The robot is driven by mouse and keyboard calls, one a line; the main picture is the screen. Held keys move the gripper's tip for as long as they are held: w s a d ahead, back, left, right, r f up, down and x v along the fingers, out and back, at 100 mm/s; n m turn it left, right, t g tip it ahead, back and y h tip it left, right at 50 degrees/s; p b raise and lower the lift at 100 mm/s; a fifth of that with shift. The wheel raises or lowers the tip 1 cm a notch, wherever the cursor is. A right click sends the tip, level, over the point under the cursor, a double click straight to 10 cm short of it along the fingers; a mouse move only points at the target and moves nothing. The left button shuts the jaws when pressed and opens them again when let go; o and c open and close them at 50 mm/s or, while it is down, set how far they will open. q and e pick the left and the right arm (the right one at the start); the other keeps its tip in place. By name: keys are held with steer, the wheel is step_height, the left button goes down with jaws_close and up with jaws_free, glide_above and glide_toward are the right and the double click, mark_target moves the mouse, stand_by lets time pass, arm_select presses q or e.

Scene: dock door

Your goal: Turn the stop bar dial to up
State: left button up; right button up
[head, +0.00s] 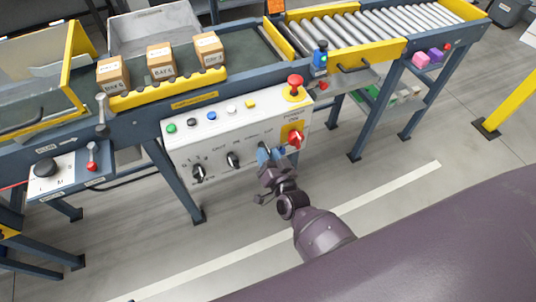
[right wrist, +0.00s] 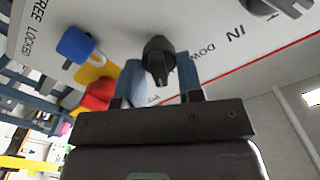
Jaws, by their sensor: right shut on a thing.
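The white control panel (head: 215,140) faces me on the front of the conveyor. My right gripper (head: 270,155) is at its right part, shut on a black dial (right wrist: 159,52) that sits between the two blue fingers in the right wrist view. Lettering that seems to read DOWN, partly covered, stands beside this dial, so it appears to be the stop bar dial. The gripper hides the dial in the head view, and its pointer direction cannot be told. My left gripper is not in view.
Two other black dials (head: 233,160) (head: 199,172) sit left of the gripper. A red switch (head: 296,138) on a yellow plate is close on its right, with a blue padlock (right wrist: 75,45) nearby. A red emergency button (head: 295,82) stands above. Cartons (head: 161,61) rest on the conveyor.

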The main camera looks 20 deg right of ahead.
stand_by(0.4)
steer(key=o, duration=0.5)
steer(key=shift+o, duration=0.2)
steer(key=shift+s, duration=0.1)
steer(key=s+p, duration=0.1)
steer(key=s, duration=0.9)
steer(key=shift+s+d, duration=0.2)
steer(key=shift+s, duration=0.15)
